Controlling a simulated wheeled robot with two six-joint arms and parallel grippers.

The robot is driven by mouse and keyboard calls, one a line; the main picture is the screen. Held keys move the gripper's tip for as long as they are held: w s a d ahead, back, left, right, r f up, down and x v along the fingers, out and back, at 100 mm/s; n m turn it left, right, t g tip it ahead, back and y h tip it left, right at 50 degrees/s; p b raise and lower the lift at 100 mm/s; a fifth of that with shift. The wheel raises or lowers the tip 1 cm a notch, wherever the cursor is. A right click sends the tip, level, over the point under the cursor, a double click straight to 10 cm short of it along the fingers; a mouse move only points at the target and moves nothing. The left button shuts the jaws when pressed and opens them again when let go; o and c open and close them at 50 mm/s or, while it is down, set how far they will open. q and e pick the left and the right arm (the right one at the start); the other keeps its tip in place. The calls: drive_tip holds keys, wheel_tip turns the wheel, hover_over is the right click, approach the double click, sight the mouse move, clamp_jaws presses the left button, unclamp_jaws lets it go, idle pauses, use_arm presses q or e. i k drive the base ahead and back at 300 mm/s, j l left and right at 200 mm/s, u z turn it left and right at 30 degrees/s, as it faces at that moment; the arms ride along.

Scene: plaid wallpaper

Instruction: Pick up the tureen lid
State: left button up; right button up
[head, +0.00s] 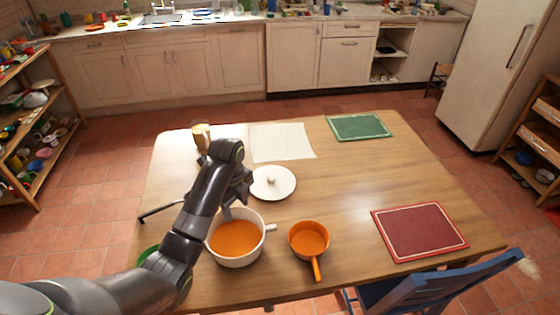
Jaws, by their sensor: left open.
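The tureen lid is a round white disc (284,190) with a small knob, lying on the wooden table just beyond the tureen. The white tureen (239,261) holds orange contents and has a side handle pointing right. My left gripper (230,208) is open and points down over the far edge of the tureen, left of the lid. Its wrist covers a little of the lid's left side. The fingertips are small and partly hidden by the arm. My right gripper is not in view.
An orange saucepan (309,239) stands right of the tureen. A red mat (419,232), a green mat (359,127) and a pale sheet (282,142) lie on the wooden table (350,185). A tan cup-like object (201,134) stands at the far left. A blue chair (440,288) is at the near right.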

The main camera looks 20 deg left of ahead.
sight(271, 183)
drive_tip(key=i, duration=1)
